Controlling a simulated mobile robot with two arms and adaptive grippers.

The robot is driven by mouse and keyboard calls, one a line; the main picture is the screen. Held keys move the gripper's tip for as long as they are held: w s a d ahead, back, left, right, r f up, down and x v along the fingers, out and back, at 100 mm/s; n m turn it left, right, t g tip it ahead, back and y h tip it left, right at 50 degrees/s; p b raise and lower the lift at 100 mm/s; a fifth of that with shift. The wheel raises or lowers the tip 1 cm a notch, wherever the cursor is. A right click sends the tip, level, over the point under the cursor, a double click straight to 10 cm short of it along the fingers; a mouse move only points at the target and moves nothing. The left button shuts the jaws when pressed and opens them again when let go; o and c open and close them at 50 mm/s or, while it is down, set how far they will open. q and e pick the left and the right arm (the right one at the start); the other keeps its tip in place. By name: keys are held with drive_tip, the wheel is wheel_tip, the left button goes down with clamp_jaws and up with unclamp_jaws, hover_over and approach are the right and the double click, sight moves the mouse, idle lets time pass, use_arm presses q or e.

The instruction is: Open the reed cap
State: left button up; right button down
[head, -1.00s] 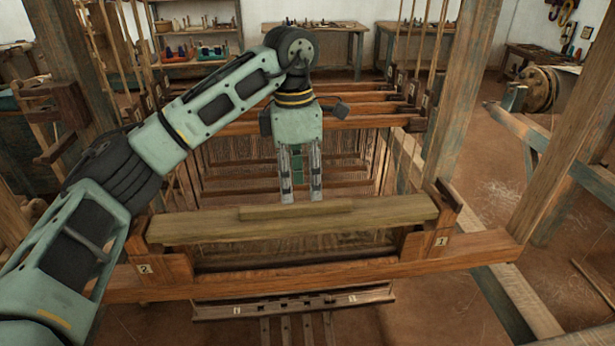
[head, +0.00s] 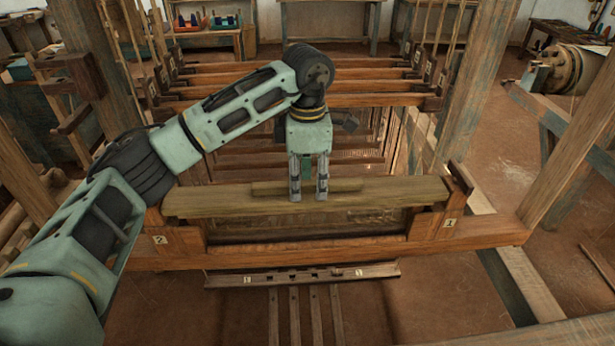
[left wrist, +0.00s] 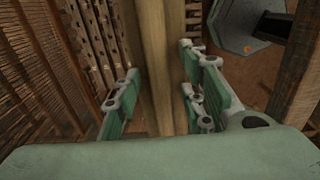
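The reed cap (head: 220,201) is a long pale wooden beam with a raised strip (head: 268,188) along its middle. It lies across the loom frame between the end posts marked 2 and 1. My left gripper (head: 309,188) points down at the middle of the cap, its near finger in front of the strip. In the left wrist view the cap's pale wood (left wrist: 160,65) runs between the fingers of my left gripper (left wrist: 162,100), one on each side. They look open, with a small gap on the left; contact on the right is unclear. My right gripper is out of view.
A reddish cross beam (head: 330,253) with number tags lies below the cap on the near side. Several numbered harness bars (head: 330,87) stand behind it. Thick loom posts (head: 470,90) rise at both sides. A slotted bar (head: 300,275) hangs low in front.

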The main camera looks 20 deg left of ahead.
use_arm(q)
drive_tip(key=shift+c, duration=0.2)
clamp_jaws()
idle(0.3)
drive_tip(key=shift+w+a+r+g+p, duration=0.15)
drive_tip(key=shift+w+r+g+p, duration=0.2)
drive_tip(key=shift+r+g+p, duration=0.15)
drive_tip(key=shift+w+a+r+g+h+p, duration=0.2)
drive_tip(key=shift+w+g+h+p, duration=0.3)
drive_tip(key=shift+g+p, duration=0.3)
drive_tip(key=shift+w+a+g+h+p, duration=0.15)
drive_tip(key=shift+w+g+h+p, duration=0.2)
drive_tip(key=shift+g, duration=0.25)
